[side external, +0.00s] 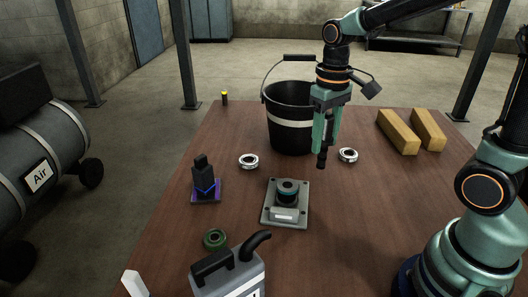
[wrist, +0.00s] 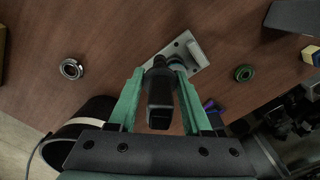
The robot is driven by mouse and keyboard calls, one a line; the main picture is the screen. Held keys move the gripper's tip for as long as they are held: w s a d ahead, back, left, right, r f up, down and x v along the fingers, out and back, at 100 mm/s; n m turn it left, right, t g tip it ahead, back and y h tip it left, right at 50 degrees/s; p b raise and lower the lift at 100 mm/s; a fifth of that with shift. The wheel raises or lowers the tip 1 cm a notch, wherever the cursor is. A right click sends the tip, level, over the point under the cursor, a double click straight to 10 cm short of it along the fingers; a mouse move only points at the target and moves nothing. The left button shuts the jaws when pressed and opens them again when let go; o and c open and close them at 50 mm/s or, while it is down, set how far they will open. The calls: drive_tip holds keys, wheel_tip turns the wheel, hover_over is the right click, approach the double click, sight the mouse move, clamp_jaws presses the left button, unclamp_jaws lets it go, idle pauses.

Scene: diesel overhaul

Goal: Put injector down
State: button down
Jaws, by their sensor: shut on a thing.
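My gripper (side external: 325,135) is shut on the injector (side external: 322,160), a dark, slim part pointing downward. It is held above the table, in front of the black bucket. In the wrist view the injector (wrist: 160,100) sits between the two green fingers of my gripper (wrist: 158,80). A grey plate (side external: 270,214) with a dark, teal-ringed round part on it lies on the table, to the lower left of the injector. The plate (wrist: 188,48) shows partly behind the held injector in the wrist view.
The black bucket (side external: 290,105) stands close behind my gripper. Metal rings (side external: 248,161) (side external: 347,155), a green ring (side external: 215,239), a black part on a purple base (side external: 205,185), a grey can (side external: 230,277) and yellow blocks (side external: 398,132) surround bare patches of the brown table (side external: 350,215).

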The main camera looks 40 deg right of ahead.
drive_tip(key=s+d+r+m, duration=0.1)
drive_tip(key=d+r+m, duration=0.25)
drive_tip(key=d, duration=0.25)
drive_tip(key=s+d+r+m, duration=0.1)
drive_tip(key=d+r+m, duration=0.2)
drive_tip(key=d+m, duration=0.3)
drive_tip(key=shift+n, duration=0.65)
drive_tip(key=f, duration=1.3)
drive_tip(key=d+f, duration=0.1)
drive_tip(key=f, duration=0.6)
drive_tip(key=shift+s, duration=0.1)
drive_tip(key=shift+f, duration=0.1)
drive_tip(key=shift+c, duration=1.7)
unclamp_jaws()
